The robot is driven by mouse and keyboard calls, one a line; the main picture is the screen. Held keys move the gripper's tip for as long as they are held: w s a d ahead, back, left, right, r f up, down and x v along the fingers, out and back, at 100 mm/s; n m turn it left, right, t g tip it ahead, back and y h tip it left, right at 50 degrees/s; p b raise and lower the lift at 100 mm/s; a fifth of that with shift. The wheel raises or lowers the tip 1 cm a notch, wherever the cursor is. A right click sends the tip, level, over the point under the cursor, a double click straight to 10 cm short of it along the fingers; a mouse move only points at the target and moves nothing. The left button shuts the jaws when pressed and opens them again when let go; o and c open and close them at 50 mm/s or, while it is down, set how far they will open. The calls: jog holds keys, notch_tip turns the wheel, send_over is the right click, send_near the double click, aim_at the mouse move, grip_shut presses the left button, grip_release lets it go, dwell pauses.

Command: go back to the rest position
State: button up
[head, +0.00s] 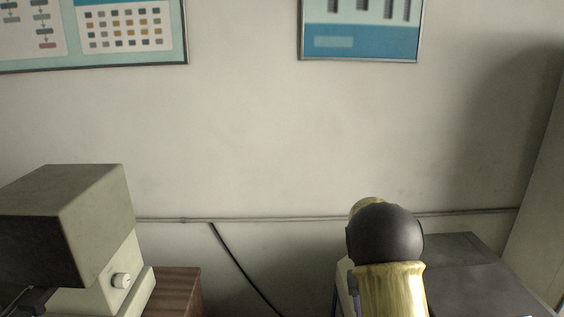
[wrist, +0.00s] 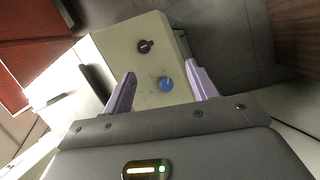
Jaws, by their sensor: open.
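My gripper (wrist: 160,70) shows in the wrist view, with its two lavender fingers spread apart and nothing between them. Beyond the fingers is a beige box (wrist: 172,60) with a dark knob (wrist: 146,46) and a blue round button (wrist: 166,84) on its face. I cannot tell whether the fingers touch the box; they look apart from it. In the head view my yellow and black arm rises at the lower right and hides what lies behind it. The gripper itself cannot be made out there.
A dark grey flat top (head: 470,275) lies right of my arm. A black cable (head: 240,265) hangs along the wall. The wall's middle is clear.

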jog(key=s+a+r+n+t+y, duration=0.1)
jog(key=s+a+r+t, duration=0.1)
jog(key=s, duration=0.6)
jog(key=s+a+r+n+t, duration=0.1)
jog(key=s+a+t, duration=0.3)
jog(key=s, duration=0.5)
jog(key=shift+s+a+r+y, duration=0.3)
jog(key=shift+a+r+y, duration=0.1)
jog(key=shift+a, duration=0.5)
